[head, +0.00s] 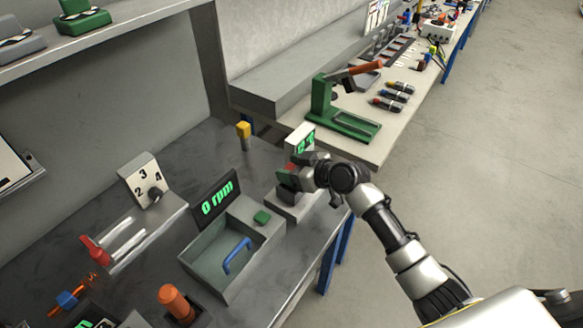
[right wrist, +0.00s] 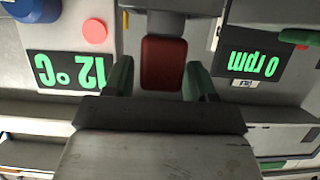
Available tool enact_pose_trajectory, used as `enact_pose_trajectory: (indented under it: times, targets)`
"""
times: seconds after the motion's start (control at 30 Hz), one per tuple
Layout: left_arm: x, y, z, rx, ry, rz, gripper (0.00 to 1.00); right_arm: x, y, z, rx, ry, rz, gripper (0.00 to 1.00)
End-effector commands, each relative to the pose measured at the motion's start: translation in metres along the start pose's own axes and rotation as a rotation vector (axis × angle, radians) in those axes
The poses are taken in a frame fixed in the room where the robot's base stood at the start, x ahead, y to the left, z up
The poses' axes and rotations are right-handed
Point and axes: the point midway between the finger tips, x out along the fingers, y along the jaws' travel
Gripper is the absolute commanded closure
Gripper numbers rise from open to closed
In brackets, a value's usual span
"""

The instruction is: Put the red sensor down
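The red sensor (right wrist: 164,64) is a small dark-red block, seen in the right wrist view between the two green fingers of my right gripper (right wrist: 159,78). The fingers lie close along both its sides, with a thin sliver of gap at the left in the picture. In the head view my right gripper (head: 298,174) is low over a small grey block at the bench's right edge, and a bit of the red sensor (head: 290,167) shows beside it. Whether the sensor touches what is below is hidden. My left gripper is not in view.
A white temperature display (head: 300,138) stands just behind the gripper. A "0 rpm" display (head: 218,200) and grey bin (head: 208,262) with a blue handle are to the left. A green press (head: 338,115) stands on the farther bench. Floor at right is clear.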

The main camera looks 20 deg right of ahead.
Motion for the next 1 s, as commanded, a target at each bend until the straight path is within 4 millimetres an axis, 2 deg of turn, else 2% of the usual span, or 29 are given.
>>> enact_pose_trajectory:
  times: [0.43, 0.57, 0.8, 1.0]
  targets:
    - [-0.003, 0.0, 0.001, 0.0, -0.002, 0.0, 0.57, -0.006, 0.001, -0.002, -0.001, -0.001, 0.001, 0.37]
    - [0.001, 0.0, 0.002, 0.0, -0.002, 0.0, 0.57, -0.027, 0.001, -0.001, -0.002, -0.001, 0.001, 0.37]
    - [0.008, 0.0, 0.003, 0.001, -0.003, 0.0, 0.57, -0.079, 0.001, 0.0, -0.003, -0.003, 0.001, 0.37]
    - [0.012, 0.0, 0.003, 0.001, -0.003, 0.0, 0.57, -0.11, 0.0, -0.001, -0.001, -0.002, 0.001, 0.37]
